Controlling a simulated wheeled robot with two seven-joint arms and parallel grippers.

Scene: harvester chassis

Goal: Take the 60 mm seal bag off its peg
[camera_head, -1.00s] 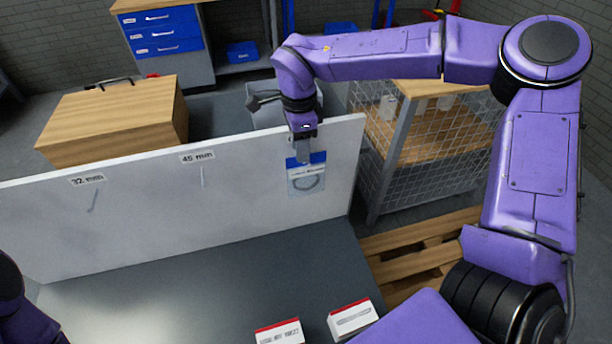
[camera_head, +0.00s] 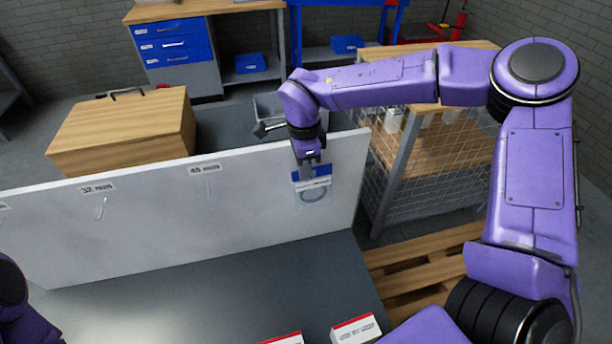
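A seal bag (camera_head: 313,193) with a blue header and a dark ring inside hangs against the right part of the white peg board (camera_head: 230,210). My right gripper (camera_head: 306,171) comes down from above at the bag's header and overlaps it. The fingers are small and partly hidden, so I cannot tell whether they are closed on it. The bag's peg and its size label are hidden behind the gripper. The pegs under the 32 mm label (camera_head: 98,188) and the 45 mm label (camera_head: 204,168) hold no bag. Of my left arm only purple and black links show at the lower left; its gripper is out of view.
Two white boxes with red edges, one (camera_head: 356,329) clearer than the other (camera_head: 284,340), lie on the grey tabletop (camera_head: 220,300). A wooden box (camera_head: 125,135) stands behind the board. A mesh cage (camera_head: 430,170) and a wooden pallet (camera_head: 420,262) are at the right. The tabletop's middle is clear.

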